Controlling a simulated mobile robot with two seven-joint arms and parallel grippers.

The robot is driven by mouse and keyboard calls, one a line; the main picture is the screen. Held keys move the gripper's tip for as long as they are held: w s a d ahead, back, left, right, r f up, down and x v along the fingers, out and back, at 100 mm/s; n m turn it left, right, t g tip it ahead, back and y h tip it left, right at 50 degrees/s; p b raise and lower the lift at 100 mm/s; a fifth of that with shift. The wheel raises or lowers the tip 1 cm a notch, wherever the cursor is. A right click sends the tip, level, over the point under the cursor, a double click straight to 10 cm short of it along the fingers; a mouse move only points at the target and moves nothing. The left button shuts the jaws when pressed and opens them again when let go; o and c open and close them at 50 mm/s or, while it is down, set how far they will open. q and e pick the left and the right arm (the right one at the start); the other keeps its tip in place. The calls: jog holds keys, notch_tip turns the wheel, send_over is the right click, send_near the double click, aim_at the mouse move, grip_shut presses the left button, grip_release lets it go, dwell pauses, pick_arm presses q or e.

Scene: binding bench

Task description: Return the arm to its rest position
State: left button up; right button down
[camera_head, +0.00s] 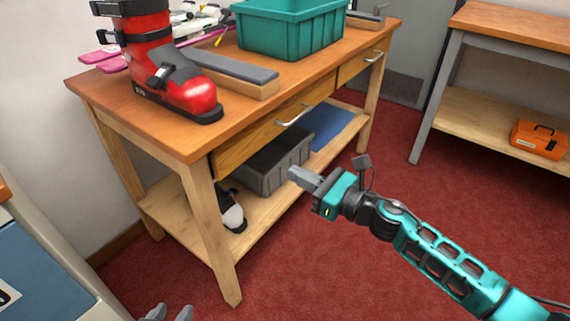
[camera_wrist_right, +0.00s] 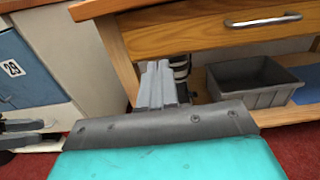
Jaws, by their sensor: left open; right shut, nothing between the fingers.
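My right arm comes in from the lower right in the head view. Its right gripper (camera_head: 294,174) is shut and empty, in front of the bench's open lower shelf and below the drawer. In the right wrist view the shut fingers (camera_wrist_right: 158,68) point toward the bench, with nothing between them. My left gripper (camera_head: 168,313) shows only by its grey fingertips at the bottom edge of the head view. They are apart and empty; the rest of the left arm is out of that picture.
The wooden bench (camera_head: 140,99) carries a red ski boot (camera_head: 185,85) and a teal bin (camera_head: 290,32). A grey bin (camera_head: 276,164) sits on its lower shelf. A blue-fronted cabinet (camera_head: 35,275) stands at left. An orange case (camera_head: 538,140) lies on the right-hand shelf. Red floor is open between.

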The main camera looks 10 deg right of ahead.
pick_arm(q)
jog(key=shift+f, duration=0.1)
pick_arm(e)
jog(key=shift+s+d, duration=0.1)
jog(key=shift+s, duration=0.05)
jog(key=s+f+n+g+h+p, duration=0.15)
jog(key=s+f+n+h, duration=0.3)
jog(key=s+n, duration=0.75)
jog(key=s+f+n+g+h, duration=0.2)
jog(key=s+f+n+h, duration=0.35)
jog(key=n, duration=1.25)
pick_arm(q)
jog(key=s+a+r+y+p, duration=0.1)
jog(key=a+r+p, duration=0.3)
jog(key=r+p, duration=0.9)
jog(key=s+p, duration=0.1)
jog(key=p, duration=0.3)
jog(key=shift+y+p, duration=0.3)
jog(key=shift+p, duration=0.05)
pick_arm(e)
jog(key=s+d+r, duration=0.1)
jog(key=r, duration=0.5)
jog(key=s+d+r, duration=0.1)
jog(key=d+r, duration=0.1)
jog(key=r, duration=0.3)
jog(key=shift+s+r+t, duration=0.35)
jog(key=shift+f, duration=0.1)
